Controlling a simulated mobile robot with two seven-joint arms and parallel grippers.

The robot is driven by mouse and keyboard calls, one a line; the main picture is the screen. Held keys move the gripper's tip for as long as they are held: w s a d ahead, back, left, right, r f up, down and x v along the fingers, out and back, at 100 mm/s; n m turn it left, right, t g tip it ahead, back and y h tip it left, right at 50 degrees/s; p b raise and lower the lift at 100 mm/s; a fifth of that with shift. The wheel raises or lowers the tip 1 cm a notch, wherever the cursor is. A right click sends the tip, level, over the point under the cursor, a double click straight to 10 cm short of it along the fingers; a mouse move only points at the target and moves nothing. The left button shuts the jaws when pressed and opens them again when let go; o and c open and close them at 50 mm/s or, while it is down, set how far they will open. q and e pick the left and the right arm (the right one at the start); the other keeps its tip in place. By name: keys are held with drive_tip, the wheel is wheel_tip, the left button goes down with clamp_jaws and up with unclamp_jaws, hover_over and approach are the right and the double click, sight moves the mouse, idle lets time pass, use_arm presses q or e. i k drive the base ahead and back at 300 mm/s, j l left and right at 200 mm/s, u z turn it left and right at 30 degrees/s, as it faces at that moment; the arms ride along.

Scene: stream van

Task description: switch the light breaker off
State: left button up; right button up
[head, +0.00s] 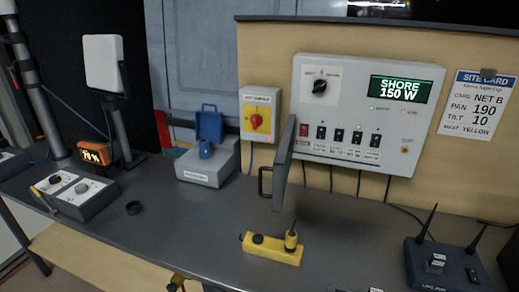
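The power panel (350,75) is a white box on the wooden wall, with a green display reading SHORE 150 W. A row of breakers (339,136) runs along its lower part. Several dark switches stand side by side over small white labels, with a red piece (304,130) at the left end. The labels are too small to read, so I cannot tell which is the light breaker or how each switch is set. A grey cover (284,165) with a dark handle stands swung open at the row's left, leaving the switches uncovered. Neither gripper shows.
On the grey bench (215,235) are a yellow device (271,250), a grey box with a blue lid (205,165), a knob box (75,193) and an antenna unit (440,262). Bench space before the cover is mostly clear.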

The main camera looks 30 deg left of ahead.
sight(339, 134)
drive_tip(key=j+z, duration=0.1)
drive_tip(key=j, duration=0.75)
drive_tip(key=k+j+z, duration=0.1)
drive_tip(key=j, duration=0.7)
